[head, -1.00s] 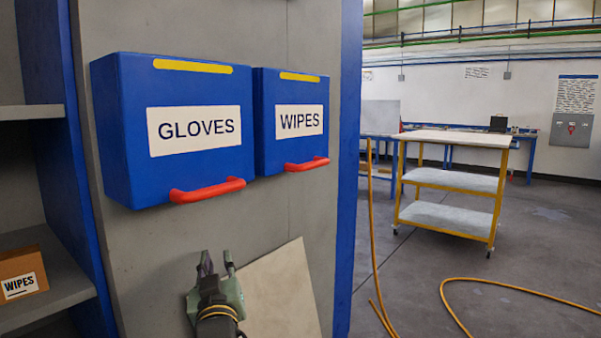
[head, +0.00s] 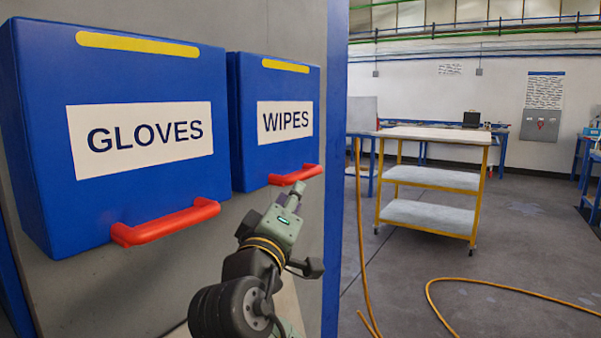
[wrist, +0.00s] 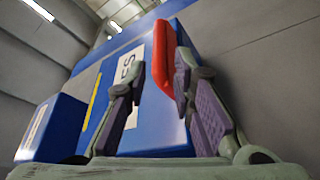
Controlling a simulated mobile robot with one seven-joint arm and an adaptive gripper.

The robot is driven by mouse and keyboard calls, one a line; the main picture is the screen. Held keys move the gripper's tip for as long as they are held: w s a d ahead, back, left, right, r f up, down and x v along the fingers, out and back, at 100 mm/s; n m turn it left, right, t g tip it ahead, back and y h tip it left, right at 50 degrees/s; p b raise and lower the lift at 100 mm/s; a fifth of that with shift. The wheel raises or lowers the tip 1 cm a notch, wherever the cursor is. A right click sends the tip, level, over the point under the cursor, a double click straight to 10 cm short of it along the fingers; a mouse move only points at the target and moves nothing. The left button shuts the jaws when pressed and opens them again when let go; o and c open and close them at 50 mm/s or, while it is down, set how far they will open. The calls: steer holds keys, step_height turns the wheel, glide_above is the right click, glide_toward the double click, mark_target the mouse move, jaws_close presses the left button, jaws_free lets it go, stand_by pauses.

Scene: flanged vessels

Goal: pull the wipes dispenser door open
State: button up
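The wipes dispenser (head: 240,130) is a blue box with a yellow strip and a white WIPES label (head: 285,120), mounted on a grey panel. Its door looks shut. Its red handle (head: 295,175) is at the lower front edge. My gripper (head: 289,193) is just below that handle in the head view. In the wrist view my gripper (wrist: 160,88) is open, and the red handle (wrist: 163,60) shows between the fingers, nearer the right finger. Whether a finger touches it I cannot tell. Part of the label is hidden behind the left finger.
The blue gloves dispenser (head: 45,150), with its own red handle (head: 165,222), is close on the left. A blue panel edge (head: 336,200) stands right of the wipes box. A yellow cart (head: 435,180) and a hose (head: 500,287) are farther right, with open floor around them.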

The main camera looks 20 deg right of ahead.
mark_target(305, 175)
steer(key=p+x, duration=0.2)
steer(key=x, duration=0.6)
steer(key=shift+w+d+r, duration=0.15)
steer(key=shift+d+r, duration=0.05)
steer(key=shift+d, duration=0.05)
steer(key=shift+w+d+p, duration=0.25)
steer(key=shift+w+p, duration=0.05)
steer(key=shift+w, duration=0.2)
steer(key=shift+c, duration=0.5)
jaws_close()
